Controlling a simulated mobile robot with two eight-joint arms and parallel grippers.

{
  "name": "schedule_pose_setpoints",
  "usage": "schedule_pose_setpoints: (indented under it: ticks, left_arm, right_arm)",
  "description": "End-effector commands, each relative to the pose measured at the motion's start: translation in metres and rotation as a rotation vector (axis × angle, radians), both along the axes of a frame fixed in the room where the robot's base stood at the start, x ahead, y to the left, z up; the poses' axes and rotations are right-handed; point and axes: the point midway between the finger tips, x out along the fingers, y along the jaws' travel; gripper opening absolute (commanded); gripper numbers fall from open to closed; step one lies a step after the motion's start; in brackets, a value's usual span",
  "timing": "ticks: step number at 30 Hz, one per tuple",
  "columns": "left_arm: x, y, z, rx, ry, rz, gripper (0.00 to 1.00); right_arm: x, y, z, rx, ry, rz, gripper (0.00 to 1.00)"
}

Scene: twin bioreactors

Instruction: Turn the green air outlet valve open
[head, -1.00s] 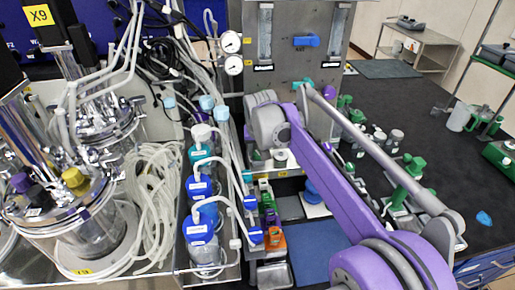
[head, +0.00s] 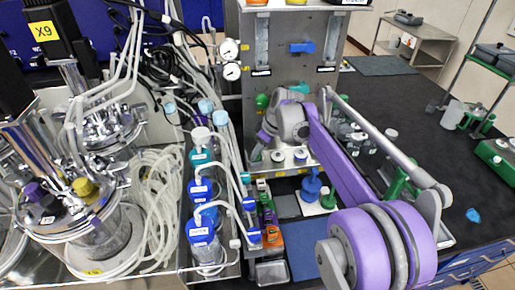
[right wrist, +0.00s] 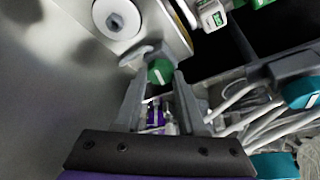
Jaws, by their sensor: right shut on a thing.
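The green valve (right wrist: 160,71) is a round green knob with a pale mark, seen in the right wrist view between the two finger ends. My right gripper (right wrist: 161,82) is shut on it. In the head view a green knob (head: 262,102) shows at the lower left of the grey metal panel (head: 335,45). My right gripper (head: 267,118) is close beside that knob, partly hidden by its own wrist and the purple arm. The knob's exact turn angle is hard to tell. My left gripper is not in view.
Bottles with blue caps (head: 200,188) and tubing stand left of the panel, near my right wrist. Steel bioreactor vessels (head: 85,215) stand further left. A blue flask (head: 312,186) and several green fittings lie below the panel.

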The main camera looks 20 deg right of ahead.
Motion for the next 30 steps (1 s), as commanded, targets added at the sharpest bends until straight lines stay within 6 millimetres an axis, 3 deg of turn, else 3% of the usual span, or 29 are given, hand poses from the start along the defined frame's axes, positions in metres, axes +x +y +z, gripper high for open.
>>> schedule_pose_setpoints:
  ticks: [12,30]
  left_arm:
    - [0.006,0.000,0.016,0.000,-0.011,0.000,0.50]
    - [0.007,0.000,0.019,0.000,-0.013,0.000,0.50]
  right_arm:
    - [0.002,-0.002,0.001,-0.002,0.000,0.259,0.00]
    - [0.002,-0.002,0.000,-0.001,0.000,0.328,0.00]
